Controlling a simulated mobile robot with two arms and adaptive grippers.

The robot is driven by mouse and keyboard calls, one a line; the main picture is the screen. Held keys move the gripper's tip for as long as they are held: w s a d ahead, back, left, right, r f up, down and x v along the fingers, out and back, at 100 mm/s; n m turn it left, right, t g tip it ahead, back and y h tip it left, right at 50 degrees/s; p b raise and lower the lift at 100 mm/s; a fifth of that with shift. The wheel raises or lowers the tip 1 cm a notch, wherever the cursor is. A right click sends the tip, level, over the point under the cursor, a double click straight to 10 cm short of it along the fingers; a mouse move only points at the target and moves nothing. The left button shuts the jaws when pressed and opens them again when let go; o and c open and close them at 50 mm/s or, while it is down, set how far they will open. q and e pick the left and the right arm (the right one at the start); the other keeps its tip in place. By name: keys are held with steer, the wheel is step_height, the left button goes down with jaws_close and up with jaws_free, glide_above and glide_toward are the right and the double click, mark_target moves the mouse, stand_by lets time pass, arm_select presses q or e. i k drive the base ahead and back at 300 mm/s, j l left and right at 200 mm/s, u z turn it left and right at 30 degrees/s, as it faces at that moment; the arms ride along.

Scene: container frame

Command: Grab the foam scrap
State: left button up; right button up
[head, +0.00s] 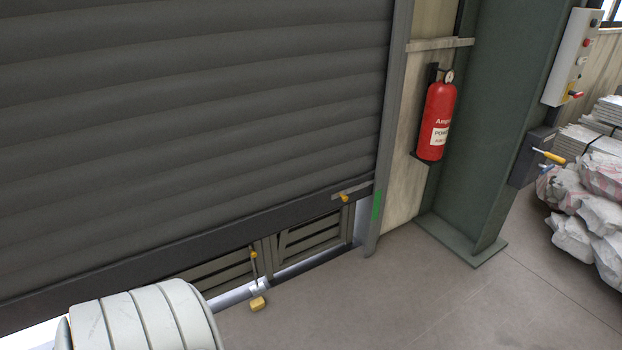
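A small yellow block (258,303) lies on the floor at the foot of the roller shutter, left of the picture's middle. It looks like the foam scrap, but it is too small to be sure of its material. A thin upright rod with a yellow knob (253,254) stands just behind and above it; I cannot tell whether the two touch. Neither of my grippers is in view. A pale ribbed part at the lower left looks like my own arm.
The dark roller shutter (190,100) is partly raised, with slatted panels (310,233) behind its gap. A red fire extinguisher (436,120) hangs beside a green column (500,120). Wrapped bundles (590,190) are stacked at the right. The floor (400,300) in front is clear.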

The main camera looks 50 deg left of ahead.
mark_target(258, 303)
steer(key=i+u, duration=0.4)
steer(key=i+l+u, duration=0.15)
steer(key=i+u, duration=0.2)
steer(key=i, duration=0.15)
steer(key=i+l+u, duration=0.25)
steer(key=i+u, duration=0.35)
steer(key=u, duration=0.3)
steer(key=i+u, duration=0.15)
steer(key=u, duration=0.35)
steer(key=i+u, duration=0.2)
steer(key=u, duration=0.3)
steer(key=i+l+u, duration=0.15)
steer(key=u, duration=0.35)
